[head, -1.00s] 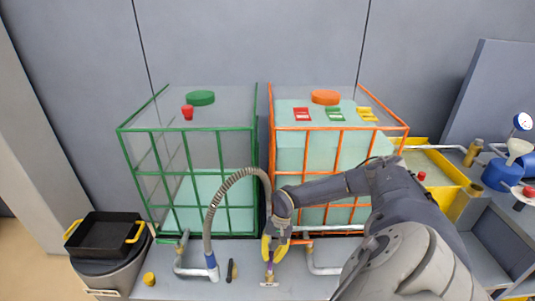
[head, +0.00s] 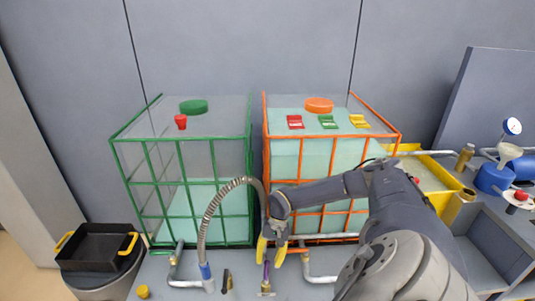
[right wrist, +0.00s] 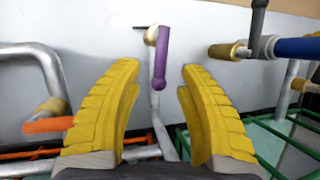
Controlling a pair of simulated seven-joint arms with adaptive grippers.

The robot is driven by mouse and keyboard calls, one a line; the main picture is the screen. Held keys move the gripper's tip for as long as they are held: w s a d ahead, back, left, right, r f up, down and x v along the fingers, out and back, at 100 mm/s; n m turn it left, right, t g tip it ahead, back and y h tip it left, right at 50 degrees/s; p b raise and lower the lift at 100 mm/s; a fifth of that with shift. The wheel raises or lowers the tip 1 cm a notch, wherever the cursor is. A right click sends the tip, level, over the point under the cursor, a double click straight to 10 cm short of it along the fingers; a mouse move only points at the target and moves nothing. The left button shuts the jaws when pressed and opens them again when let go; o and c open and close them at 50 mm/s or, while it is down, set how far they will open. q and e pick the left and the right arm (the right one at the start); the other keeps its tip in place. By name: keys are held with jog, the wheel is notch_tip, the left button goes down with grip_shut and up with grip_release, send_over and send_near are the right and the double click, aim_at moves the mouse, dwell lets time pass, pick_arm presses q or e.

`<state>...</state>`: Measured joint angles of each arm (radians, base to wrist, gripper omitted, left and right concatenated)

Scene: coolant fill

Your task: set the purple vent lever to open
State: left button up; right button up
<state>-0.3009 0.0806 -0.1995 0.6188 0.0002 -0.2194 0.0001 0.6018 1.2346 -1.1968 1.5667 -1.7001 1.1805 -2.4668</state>
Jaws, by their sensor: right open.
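The purple lever (head: 266,271) sits on a pipe fitting at the front of the bench, below the gap between the two caged tanks. In the right wrist view the purple lever (right wrist: 161,60) hangs from a brass fitting (right wrist: 151,36), its rounded end toward me. My right gripper (head: 271,254) is open and empty, with yellow fingers just above the lever. In the right wrist view its fingers (right wrist: 160,74) stand on either side of the lever's rounded end, with gaps on both sides. I cannot tell how deep the lever reaches between them. My left gripper is not in view.
A grey corrugated hose (head: 213,207) arches close to my right gripper's left. A black-handled valve (head: 227,281) stands left of the lever. The green-caged tank (head: 150,190) and orange-caged tank (head: 330,185) rise behind. A bent pipe (head: 307,268) lies right of the lever.

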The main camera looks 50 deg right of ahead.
jog(key=shift+v, duration=2.4)
jog(key=shift+c, duration=0.6)
